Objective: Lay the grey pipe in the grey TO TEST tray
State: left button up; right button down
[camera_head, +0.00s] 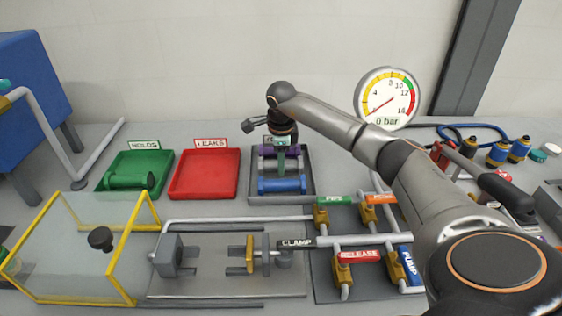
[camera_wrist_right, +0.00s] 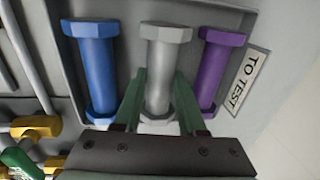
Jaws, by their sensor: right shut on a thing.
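The grey TO TEST tray (camera_head: 310,190) stands right of the red tray. In the right wrist view, the grey pipe (camera_wrist_right: 162,48) lies in the tray (camera_wrist_right: 132,48), between a blue pipe (camera_wrist_right: 96,70) and a purple pipe (camera_wrist_right: 215,65), roughly parallel to both. My right gripper (camera_wrist_right: 160,75) is shut on the grey pipe, one green finger on each side of its middle. In the head view this gripper (camera_head: 281,165) reaches down into the tray and partly hides the grey pipe. I do not see my left gripper.
A green HOLDS tray (camera_head: 112,163) with a green pipe (camera_head: 130,181) and an empty red LEAKS tray (camera_head: 205,175) stand to the left. The clamp rig (camera_head: 220,262), valves and pipework lie in front. A pressure gauge (camera_head: 386,98) stands behind my right arm.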

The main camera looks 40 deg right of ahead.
jog(key=shift+f, duration=0.15)
jog(key=shift+c, duration=2)
grip_release()
jog(key=shift+f, duration=0.1)
notch_tip(320, 180, up, 12)
jog(key=s+a, duration=0.1)
jog(key=shift+s+a+r, duration=0.15)
jog(key=shift+s+r, duration=0.1)
